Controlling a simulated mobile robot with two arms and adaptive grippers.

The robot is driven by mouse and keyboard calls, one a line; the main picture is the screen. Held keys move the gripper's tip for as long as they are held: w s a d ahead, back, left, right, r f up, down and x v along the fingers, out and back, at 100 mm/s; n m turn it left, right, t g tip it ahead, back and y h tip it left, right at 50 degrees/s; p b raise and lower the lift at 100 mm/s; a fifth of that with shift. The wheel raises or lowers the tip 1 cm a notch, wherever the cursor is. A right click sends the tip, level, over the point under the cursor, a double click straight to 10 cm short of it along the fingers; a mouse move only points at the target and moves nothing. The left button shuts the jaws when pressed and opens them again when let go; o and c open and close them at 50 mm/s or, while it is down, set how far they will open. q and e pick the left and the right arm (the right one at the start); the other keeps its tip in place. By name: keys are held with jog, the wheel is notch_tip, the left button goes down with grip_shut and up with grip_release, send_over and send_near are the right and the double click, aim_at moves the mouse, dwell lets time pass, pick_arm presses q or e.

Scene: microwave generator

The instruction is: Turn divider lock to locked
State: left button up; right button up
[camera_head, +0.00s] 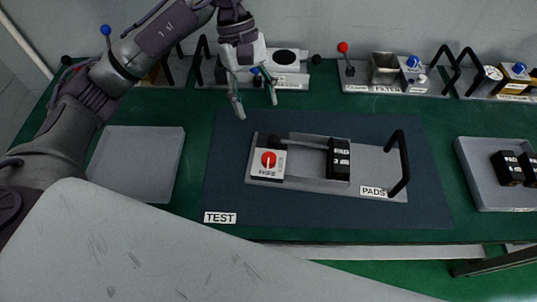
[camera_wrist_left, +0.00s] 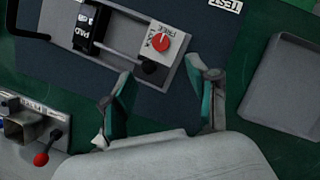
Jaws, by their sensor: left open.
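A red round knob (camera_head: 268,159) sits on a white plate marked FREE, at the left end of a grey tray fixture (camera_head: 312,184) labelled PADS. In the left wrist view the red knob (camera_wrist_left: 161,42) shows a pale pointer line. A rod with a dark ball end (camera_head: 274,142) runs behind the knob to a black PAD block (camera_head: 339,159). My left gripper (camera_head: 257,106) is open and empty, above the mat behind the knob and apart from it. In the left wrist view its spread fingers (camera_wrist_left: 163,78) lie just short of the knob. My right gripper is not in view.
The fixture lies on a dark TEST mat (camera_head: 325,218) and has a black handle (camera_head: 400,165) on its right. An empty grey tray (camera_head: 136,163) is at left; another tray (camera_head: 484,186) holds black blocks at right. Fixtures with levers and handles (camera_head: 396,78) line the back.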

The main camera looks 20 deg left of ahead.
aim_at(269, 158)
pick_arm(q)
jog(key=p+x, duration=0.3)
jog(key=x, duration=0.9)
jog(key=shift+s+d+f+p, duration=0.1)
jog(key=shift+s+f+p, duration=0.15)
jog(key=shift+p, duration=0.15)
jog(key=shift+f, duration=0.3)
grip_shut()
